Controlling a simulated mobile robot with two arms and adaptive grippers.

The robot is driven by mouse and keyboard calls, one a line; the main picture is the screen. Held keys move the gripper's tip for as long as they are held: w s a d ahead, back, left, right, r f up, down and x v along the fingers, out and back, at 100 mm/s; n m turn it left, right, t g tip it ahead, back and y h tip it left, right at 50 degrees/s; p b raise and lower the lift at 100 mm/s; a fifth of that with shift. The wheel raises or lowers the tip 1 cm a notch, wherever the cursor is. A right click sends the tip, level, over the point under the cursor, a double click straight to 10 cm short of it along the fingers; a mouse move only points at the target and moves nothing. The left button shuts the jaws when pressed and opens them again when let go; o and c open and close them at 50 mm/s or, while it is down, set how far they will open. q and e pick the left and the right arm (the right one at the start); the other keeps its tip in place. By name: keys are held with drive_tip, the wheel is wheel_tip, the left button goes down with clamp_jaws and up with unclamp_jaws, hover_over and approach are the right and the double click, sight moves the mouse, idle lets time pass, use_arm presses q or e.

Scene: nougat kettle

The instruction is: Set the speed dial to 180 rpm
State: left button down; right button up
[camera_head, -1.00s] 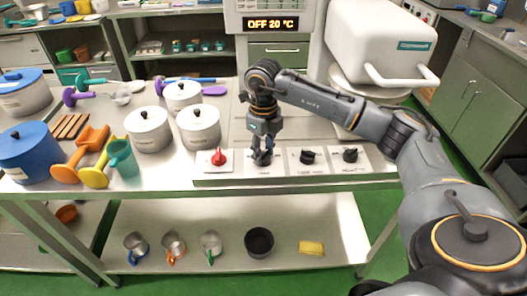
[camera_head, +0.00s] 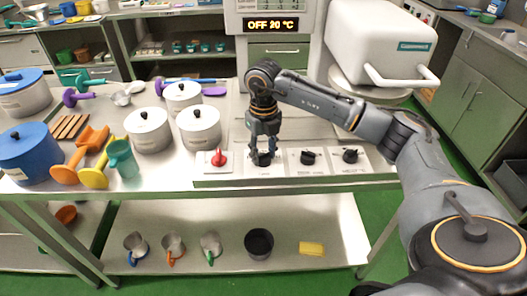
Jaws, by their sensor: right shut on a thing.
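The control panel (camera_head: 233,172) runs along the front edge of the worktop, with a red knob (camera_head: 218,158) at its left end and black dials to the right of it. My right gripper (camera_head: 263,152) points down at the second knob from the left, a black dial (camera_head: 263,160), and is shut on it. The fingers partly cover this dial, and its pointer and scale are too small to read. The display (camera_head: 270,24) above reads "OFF 20 °C". My left gripper is not in view.
Two more black dials, a middle one (camera_head: 308,157) and a right one (camera_head: 350,155), sit close to the right of my gripper. A white kettle housing (camera_head: 380,45) stands behind my right arm.

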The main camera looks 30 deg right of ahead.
sight(264, 154)
drive_tip(key=o, duration=1.2)
wheel_tip(264, 154, up, 12)
